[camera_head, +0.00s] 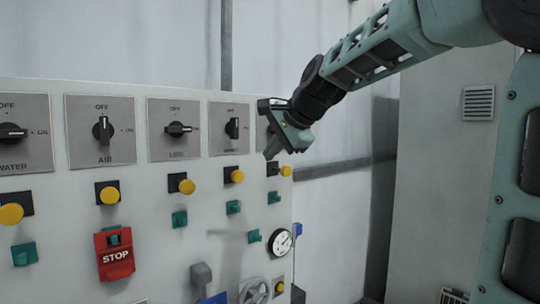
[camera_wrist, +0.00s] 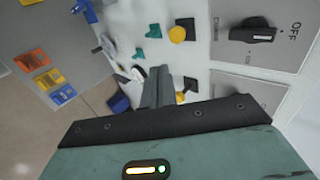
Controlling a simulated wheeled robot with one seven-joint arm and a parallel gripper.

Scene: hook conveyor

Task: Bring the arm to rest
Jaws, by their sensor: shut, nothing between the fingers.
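My arm, green and black, reaches in from the upper right in the head view. My gripper (camera_head: 272,152) hangs at the right end of the control panel (camera_head: 150,235), in front of its last rotary switch and near a yellow button (camera_head: 286,171). In the wrist view my gripper (camera_wrist: 157,80) has its grey fingers together with nothing between them. The fingers point at the panel face; I cannot tell whether they touch it. The gripper partly hides the last switch in the head view.
The panel carries several rotary switches, yellow buttons, green levers, a red STOP tag (camera_head: 115,255), a gauge (camera_head: 281,242) and a grey handwheel (camera_head: 254,291). A grey cabinet (camera_head: 445,180) stands at the right. The wrist view shows orange and blue parts (camera_wrist: 50,80) on a grey surface.

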